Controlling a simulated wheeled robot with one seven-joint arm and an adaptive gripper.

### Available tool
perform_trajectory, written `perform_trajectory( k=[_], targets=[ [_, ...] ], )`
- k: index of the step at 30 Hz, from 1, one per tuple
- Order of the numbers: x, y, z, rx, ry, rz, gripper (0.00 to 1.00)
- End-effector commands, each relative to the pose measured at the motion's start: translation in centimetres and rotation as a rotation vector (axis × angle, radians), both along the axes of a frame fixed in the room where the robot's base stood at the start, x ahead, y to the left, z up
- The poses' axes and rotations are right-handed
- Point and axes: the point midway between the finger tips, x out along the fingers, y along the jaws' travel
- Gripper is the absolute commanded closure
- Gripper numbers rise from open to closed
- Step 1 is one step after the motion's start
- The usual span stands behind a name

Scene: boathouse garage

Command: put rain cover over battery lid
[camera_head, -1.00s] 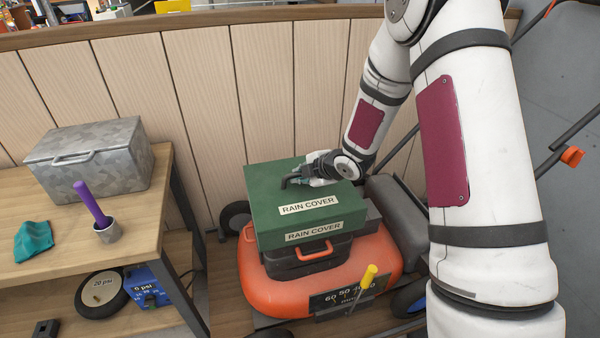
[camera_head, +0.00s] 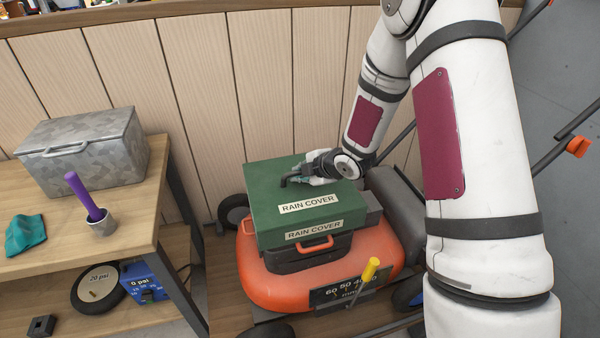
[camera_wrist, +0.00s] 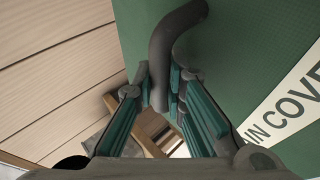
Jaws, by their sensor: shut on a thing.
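The green rain cover (camera_head: 266,204), a box shape with "RAIN COVER" labels on its top and front, sits over the upper part of the dark battery housing (camera_head: 290,262) on the orange mower (camera_head: 262,285). The housing's lower part with an orange handle (camera_head: 316,244) shows below the cover's front edge. The battery lid is hidden under the cover. My gripper (camera_head: 290,181) is at the cover's top. In the wrist view its teal-padded fingers (camera_wrist: 162,100) are shut on the cover's dark curved handle (camera_wrist: 168,50). Whether the cover is fully seated I cannot tell.
A wooden bench (camera_head: 130,225) at the left holds a metal box (camera_head: 82,152), a teal cloth (camera_head: 25,235) and a purple-handled tool in a cup (camera_head: 88,200). A wood-panelled wall (camera_head: 200,100) stands behind. A yellow-tipped lever (camera_head: 369,272) rises at the mower's front.

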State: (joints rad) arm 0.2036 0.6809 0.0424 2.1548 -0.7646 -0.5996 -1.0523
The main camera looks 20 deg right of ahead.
Motion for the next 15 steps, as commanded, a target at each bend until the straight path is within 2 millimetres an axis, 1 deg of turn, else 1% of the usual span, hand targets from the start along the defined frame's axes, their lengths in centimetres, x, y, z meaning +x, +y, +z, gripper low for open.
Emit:
perform_trajectory(
  k=[15],
  targets=[
    [0.06,0.01,-0.41,0.0,-0.001,0.0,1.0]
  ],
)
